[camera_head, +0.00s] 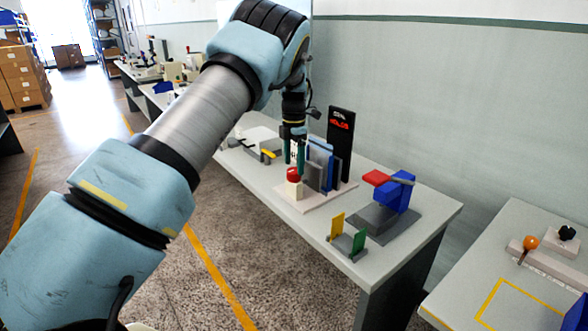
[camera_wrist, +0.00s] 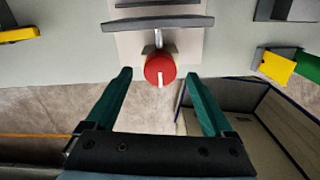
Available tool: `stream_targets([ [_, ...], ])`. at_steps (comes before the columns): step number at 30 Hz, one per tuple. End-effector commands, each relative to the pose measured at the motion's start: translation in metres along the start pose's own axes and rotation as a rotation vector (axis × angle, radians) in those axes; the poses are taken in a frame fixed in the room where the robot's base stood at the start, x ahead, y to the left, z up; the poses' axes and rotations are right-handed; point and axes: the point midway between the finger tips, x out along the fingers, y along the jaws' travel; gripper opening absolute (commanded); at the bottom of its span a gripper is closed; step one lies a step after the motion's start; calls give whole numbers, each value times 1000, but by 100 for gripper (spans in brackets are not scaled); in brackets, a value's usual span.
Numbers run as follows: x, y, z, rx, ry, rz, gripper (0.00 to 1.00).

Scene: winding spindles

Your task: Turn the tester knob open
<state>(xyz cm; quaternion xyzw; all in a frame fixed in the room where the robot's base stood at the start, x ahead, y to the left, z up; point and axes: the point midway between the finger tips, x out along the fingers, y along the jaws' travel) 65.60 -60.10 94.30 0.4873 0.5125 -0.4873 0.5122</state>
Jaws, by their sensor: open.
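The tester knob is red and round with a white line on its face. In the wrist view the knob (camera_wrist: 152,68) sits at the end of a short metal shaft, its line running up and down the picture. In the head view the knob (camera_head: 293,174) is at the front of the tester, on a pale base (camera_head: 312,200). My gripper (camera_head: 297,168) points down beside it with teal fingers. In the wrist view my gripper (camera_wrist: 159,76) is open, one finger each side of the knob with gaps between. I cannot tell whether the fingertips are level with it.
A black display (camera_head: 341,122) with red text stands behind the tester's grey and blue plates. To the right on the table are a blue device with a red part (camera_head: 376,178) and a yellow-and-green fixture (camera_head: 358,243). An open bin (camera_wrist: 262,115) shows below the table edge.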

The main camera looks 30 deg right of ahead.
Motion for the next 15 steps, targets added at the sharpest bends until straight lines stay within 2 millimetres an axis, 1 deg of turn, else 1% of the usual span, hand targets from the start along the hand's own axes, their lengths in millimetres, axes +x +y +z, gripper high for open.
stream_targets([
  [3, -23, 0, 2, 1, -6, 4, 87],
  [9, -61, 0, 1, 0, -4, 4, 87],
  [12, -74, 1, 1, 0, -3, 3, 87],
  [15, -82, 0, 0, 0, -2, 1, 87],
])
